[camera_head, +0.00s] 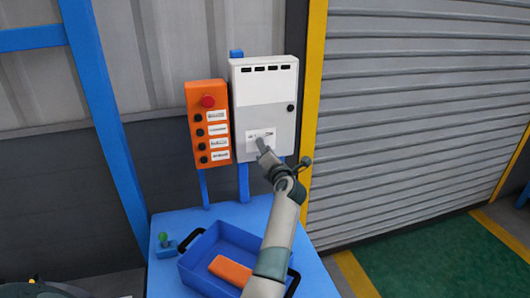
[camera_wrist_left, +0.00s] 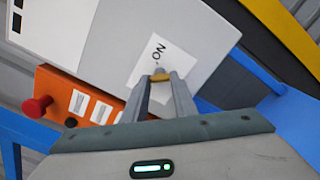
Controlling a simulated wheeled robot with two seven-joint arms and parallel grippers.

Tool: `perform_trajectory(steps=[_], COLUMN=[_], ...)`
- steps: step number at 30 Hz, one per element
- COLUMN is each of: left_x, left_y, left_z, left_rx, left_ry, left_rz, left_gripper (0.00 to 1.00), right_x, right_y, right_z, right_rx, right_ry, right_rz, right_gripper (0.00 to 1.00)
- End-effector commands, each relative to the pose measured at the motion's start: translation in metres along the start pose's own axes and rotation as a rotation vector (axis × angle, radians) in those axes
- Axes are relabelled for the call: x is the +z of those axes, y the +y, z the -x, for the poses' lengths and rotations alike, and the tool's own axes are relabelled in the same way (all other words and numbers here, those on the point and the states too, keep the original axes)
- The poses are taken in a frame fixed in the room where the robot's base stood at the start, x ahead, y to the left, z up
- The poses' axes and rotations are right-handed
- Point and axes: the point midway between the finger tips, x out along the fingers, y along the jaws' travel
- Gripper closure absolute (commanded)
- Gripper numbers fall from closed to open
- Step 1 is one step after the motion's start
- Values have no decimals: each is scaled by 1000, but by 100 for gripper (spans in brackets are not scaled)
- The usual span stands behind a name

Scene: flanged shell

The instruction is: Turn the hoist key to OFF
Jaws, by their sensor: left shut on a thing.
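The hoist panel (camera_head: 281,115) is a light grey box upright on a blue post, with a white label (camera_head: 268,133) on its lower part. In the left wrist view the label (camera_wrist_left: 172,58) reads "ON"; any OFF marking is hidden there. The key (camera_wrist_left: 160,76) shows as a small brass-yellow piece between my fingertips at the label. My left gripper (camera_head: 261,146) is at the panel face, and its fingers (camera_wrist_left: 161,84) are shut on the key. In the head view the key is hidden behind the gripper. My right gripper is in neither view.
An orange button box (camera_head: 209,138) with a red knob (camera_head: 208,101) stands close left of the panel. Below, a blue table (camera_head: 172,221) holds a blue tray (camera_head: 190,266) with an orange block (camera_head: 231,271). A green-knobbed item (camera_head: 164,244) is beside it. A roller shutter (camera_head: 420,110) is at right.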

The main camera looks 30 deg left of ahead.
Motion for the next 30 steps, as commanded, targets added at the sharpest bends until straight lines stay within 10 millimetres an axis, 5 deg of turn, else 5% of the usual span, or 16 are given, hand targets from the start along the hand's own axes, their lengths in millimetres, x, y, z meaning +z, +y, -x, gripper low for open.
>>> perform_trajectory(steps=[21, 22, 23, 30], left_x=[-2, -2, -2, -1], left_y=[-3, -3, -3, -2], left_z=[1, 1, 1, 0], left_rx=[-5, -5, -5, -2], left_ry=[4, 5, 4, 2], left_rz=[102, 102, 102, 102], left_gripper=[97, 68, 61, 56], right_x=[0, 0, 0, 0], right_y=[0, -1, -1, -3], right_z=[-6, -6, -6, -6], right_rx=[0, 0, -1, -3], right_ry=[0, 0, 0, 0], right_rz=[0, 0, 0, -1], right_gripper=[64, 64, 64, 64])
